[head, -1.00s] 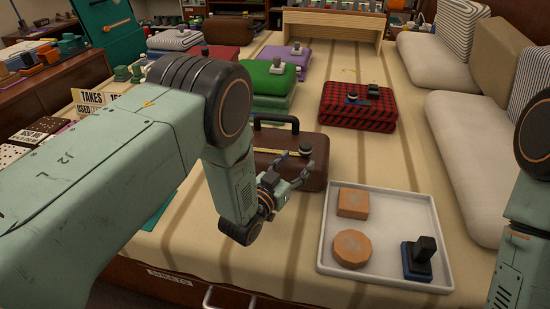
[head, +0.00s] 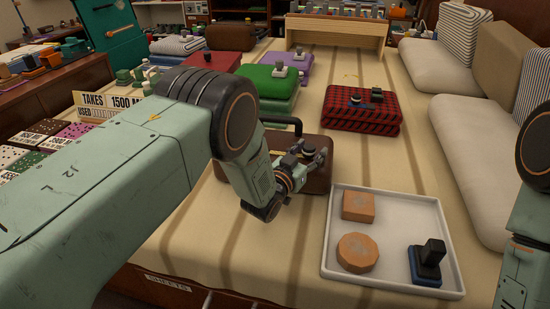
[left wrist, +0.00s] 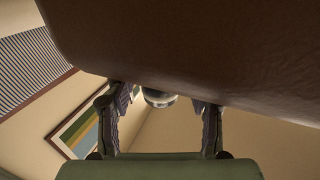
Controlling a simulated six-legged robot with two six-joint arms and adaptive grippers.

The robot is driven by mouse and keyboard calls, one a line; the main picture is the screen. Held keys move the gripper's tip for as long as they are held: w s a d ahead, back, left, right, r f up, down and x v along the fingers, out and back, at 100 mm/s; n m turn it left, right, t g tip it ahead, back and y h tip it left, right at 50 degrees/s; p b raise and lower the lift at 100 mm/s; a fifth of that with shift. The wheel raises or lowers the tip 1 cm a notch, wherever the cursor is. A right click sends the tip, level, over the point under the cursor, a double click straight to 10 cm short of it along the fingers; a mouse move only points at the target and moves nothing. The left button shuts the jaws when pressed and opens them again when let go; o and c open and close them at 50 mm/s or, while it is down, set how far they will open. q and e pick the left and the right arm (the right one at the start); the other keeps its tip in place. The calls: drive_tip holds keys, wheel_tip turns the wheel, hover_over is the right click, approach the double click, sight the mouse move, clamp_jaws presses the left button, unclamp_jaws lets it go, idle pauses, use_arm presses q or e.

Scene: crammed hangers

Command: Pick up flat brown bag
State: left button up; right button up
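The flat brown bag (head: 318,178) lies on the cloth-covered table, its dark handle (head: 296,123) on the far side. A small dark round-topped object (head: 308,147) shows at the bag's top. My left gripper (head: 314,160) is in front of the bag and hides much of it. In the left wrist view, the brown bag (left wrist: 210,45) fills the upper part, and the fingers (left wrist: 160,110) stand apart near its edge. A round pale-and-dark object (left wrist: 159,97) shows between them; I cannot tell if anything touches. My right gripper is out of view.
A white tray (head: 330,240) with two orange-brown blocks and a dark stamp stands right of the gripper. A red checked bundle (head: 360,112) and a green one (head: 268,83) lie behind. Cushions (head: 470,140) line the right side. Bare cloth lies in front.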

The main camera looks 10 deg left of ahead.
use_arm(q)
drive_tip(key=shift+f, duration=0.1)
drive_tip(key=c, duration=0.4)
clamp_jaws()
drive_tip(key=shift+w+r, duration=0.15)
drive_tip(key=shift+r, duration=0.05)
